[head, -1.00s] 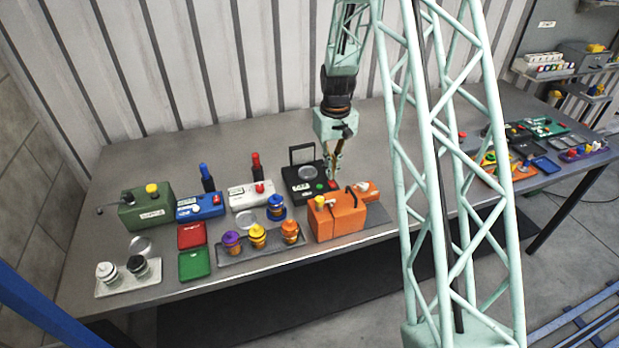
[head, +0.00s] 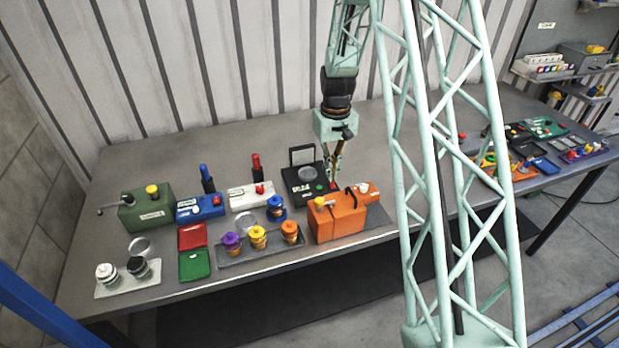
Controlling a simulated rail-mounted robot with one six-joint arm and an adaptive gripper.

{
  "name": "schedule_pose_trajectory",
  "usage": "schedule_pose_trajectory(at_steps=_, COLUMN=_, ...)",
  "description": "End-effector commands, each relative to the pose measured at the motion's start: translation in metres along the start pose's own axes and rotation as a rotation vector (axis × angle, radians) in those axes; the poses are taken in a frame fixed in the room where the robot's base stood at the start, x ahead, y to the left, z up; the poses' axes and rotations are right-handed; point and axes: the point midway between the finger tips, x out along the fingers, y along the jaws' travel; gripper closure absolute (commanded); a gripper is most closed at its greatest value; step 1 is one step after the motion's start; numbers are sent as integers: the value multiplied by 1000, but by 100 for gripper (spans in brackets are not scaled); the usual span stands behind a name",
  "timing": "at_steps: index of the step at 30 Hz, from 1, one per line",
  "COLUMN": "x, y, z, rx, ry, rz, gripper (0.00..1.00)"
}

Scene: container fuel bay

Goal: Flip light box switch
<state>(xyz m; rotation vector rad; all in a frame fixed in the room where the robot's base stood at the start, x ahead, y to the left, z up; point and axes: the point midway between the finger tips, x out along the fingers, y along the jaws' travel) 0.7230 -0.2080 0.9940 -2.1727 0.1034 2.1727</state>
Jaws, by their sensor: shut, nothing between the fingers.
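A black box (head: 298,197) with a raised frame at its back, a round grey disc, a green button (head: 319,187) and a white label stands at the middle of the bench; I take it for the light box, but its label is too small to read. My gripper (head: 333,183) is shut and empty, pointing down at the box's right front corner, by a small red part (head: 334,185). The fingertips partly cover this red part. I cannot tell whether they touch it or whether it is the switch.
An orange box (head: 335,222) with a handle stands just in front of my gripper. White (head: 243,203), blue (head: 190,212) and green (head: 140,217) boxes stand to the left. A tray (head: 232,258) of coloured jars lies in front. The bench behind is clear.

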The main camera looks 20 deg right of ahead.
Motion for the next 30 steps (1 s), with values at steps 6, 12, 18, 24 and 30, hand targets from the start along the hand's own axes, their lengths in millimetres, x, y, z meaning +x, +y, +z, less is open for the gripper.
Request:
schedule_pose_trajectory(at_steps=6, x=0, y=0, z=0, rx=0, ry=0, rz=0, gripper=100)
schedule_pose_trajectory(at_steps=12, x=0, y=0, z=0, rx=0, ry=0, rz=0, gripper=100)
schedule_pose_trajectory(at_steps=18, x=2, y=0, z=0, rx=0, ry=0, rz=0, gripper=100)
schedule_pose_trajectory(at_steps=24, x=4, y=0, z=0, rx=0, ry=0, rz=0, gripper=100)
schedule_pose_trajectory(at_steps=30, x=6, y=0, z=0, rx=0, ry=0, rz=0, gripper=100)
